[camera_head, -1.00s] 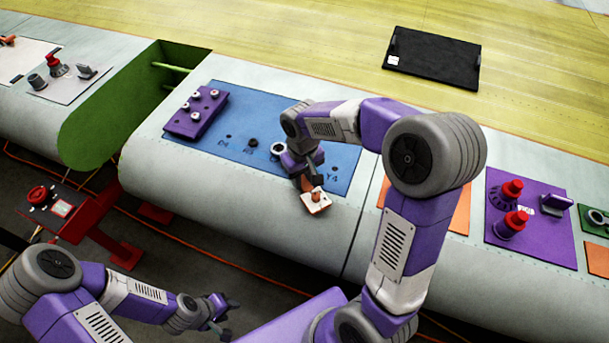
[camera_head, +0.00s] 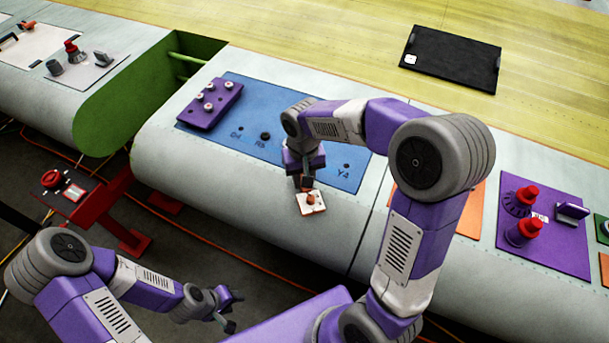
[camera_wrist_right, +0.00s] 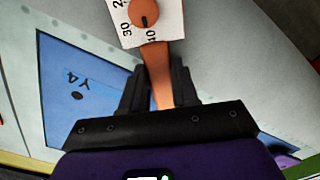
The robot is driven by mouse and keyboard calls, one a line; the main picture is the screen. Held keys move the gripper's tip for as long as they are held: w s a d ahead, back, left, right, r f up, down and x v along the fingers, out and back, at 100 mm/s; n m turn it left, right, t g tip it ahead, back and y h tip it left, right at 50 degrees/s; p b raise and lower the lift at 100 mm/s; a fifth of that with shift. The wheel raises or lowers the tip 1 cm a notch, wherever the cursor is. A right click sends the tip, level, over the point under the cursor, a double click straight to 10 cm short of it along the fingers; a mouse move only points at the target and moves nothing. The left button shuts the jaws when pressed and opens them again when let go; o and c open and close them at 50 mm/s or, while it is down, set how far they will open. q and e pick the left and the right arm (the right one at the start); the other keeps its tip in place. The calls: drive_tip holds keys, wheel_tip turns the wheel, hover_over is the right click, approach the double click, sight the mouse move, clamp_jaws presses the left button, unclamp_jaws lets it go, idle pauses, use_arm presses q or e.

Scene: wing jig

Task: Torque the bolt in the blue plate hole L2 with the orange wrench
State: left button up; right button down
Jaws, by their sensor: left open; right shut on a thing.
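The blue plate (camera_head: 262,98) lies on the wing's grey edge. Its holes marked D4 (camera_head: 240,129), R6 (camera_head: 265,136) and Y4 (camera_head: 346,166) show; Y4 is also in the right wrist view (camera_wrist_right: 78,96). I cannot see a label L2; my right arm covers part of the plate. My right gripper (camera_head: 306,184) is shut on the orange wrench (camera_wrist_right: 160,78), over the plate's front edge. The wrench carries a white dial card (camera_head: 312,204) with numbers, and its far end is out of sight. My left gripper (camera_head: 228,309) is open and empty, low at left.
A purple block (camera_head: 212,112) with several pale bolts sits on the plate's left end. A purple pad (camera_head: 548,235) with red-topped tools is at right. A black tray (camera_head: 450,62) lies on the yellow skin. A red stand (camera_head: 88,207) is at left, beside the open green bay (camera_head: 130,110).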

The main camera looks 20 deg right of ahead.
sight(292, 186)
drive_tip(key=shift+w+a+m, duration=0.2)
drive_tip(key=shift+a+m, duration=0.4)
drive_tip(key=shift+a, duration=0.1)
drive_tip(key=shift+w+a+m, duration=0.2)
drive_tip(key=shift+a+m, duration=0.4)
drive_tip(key=shift+a, duration=0.05)
drive_tip(key=shift+a, duration=0.1)
drive_tip(key=shift+w+a+m, duration=0.3)
drive_tip(key=shift+a+m, duration=0.25)
drive_tip(key=shift+w+a+m, duration=0.3)
drive_tip(key=shift+a+m, duration=0.25)
drive_tip(key=shift+w+a, duration=0.1)
drive_tip(key=shift+w+a+m, duration=0.8)
drive_tip(key=shift+a+m, duration=0.2)
drive_tip(key=shift+m, duration=0.3)
drive_tip(key=shift+w+a+m+p, duration=0.4)
drive_tip(key=shift+w+m, duration=0.05)
drive_tip(key=shift+m, duration=0.05)
